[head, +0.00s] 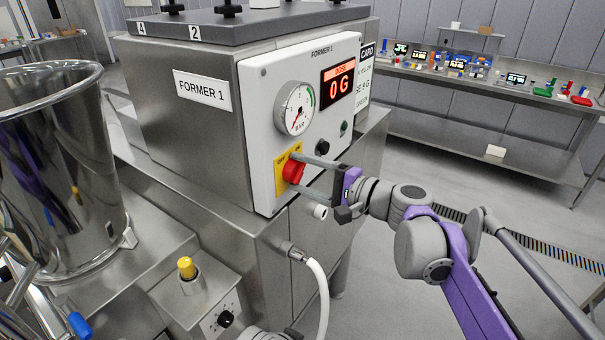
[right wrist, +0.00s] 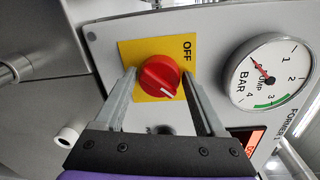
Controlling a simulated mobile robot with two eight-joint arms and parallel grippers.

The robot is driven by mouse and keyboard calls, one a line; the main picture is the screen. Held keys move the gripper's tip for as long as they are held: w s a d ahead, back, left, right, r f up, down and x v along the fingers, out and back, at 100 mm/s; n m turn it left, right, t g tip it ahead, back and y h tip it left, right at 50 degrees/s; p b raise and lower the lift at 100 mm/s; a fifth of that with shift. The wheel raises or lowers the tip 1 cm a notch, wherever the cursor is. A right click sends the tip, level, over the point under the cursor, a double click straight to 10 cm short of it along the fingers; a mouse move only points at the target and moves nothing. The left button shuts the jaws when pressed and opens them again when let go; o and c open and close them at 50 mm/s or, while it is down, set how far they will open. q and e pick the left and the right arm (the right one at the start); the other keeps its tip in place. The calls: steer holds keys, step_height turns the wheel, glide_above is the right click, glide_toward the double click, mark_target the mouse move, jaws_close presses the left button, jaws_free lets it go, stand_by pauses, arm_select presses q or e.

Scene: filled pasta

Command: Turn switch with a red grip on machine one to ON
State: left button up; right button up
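The red switch grip (head: 292,171) sits on a yellow plate (head: 281,180) on the white front panel of the machine labelled FORMER 1. In the right wrist view the red grip (right wrist: 160,77) carries a white mark pointing to the picture's lower right, and the plate shows the word OFF (right wrist: 187,48). My right gripper (head: 303,173) is open, with one finger on each side of the red grip. In the right wrist view small gaps show between the fingers (right wrist: 159,76) and the grip, so they look apart from it. My left gripper is not in view.
The panel also holds a pressure gauge (head: 296,110), a red display (head: 338,84) reading 0 G and a black knob (head: 322,147). A white knob (head: 320,211) is close below my right gripper. A steel hopper (head: 60,170) stands at left. The floor at right is clear.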

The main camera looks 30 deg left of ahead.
steer(key=shift+o, duration=1.4)
steer(key=shift+d, duration=0.1)
steer(key=d+b, duration=0.1)
steer(key=d, duration=0.9)
steer(key=shift+s+d+r, duration=0.3)
steer(key=shift+s+r, duration=0.05)
steer(key=shift+s, duration=0.1)
steer(key=s+d+f+n+t+h, duration=0.1)
steer(key=s+d+f+h, duration=0.4)
steer(key=d+f, duration=0.5)
steer(key=s+d+f+n+t+h, duration=0.1)
steer(key=s+d+f+h, duration=0.5)
steer(key=d, duration=0.7)
steer(key=s+d+f+n+t+h, duration=0.1)
steer(key=s+d+f+h, duration=0.5)
steer(key=d+f, duration=0.6)
step_height(320, 180, down, 3)
steer(key=s+t, duration=0.1)
steer(key=s, duration=0.1)
steer(key=shift+s, duration=0.4)
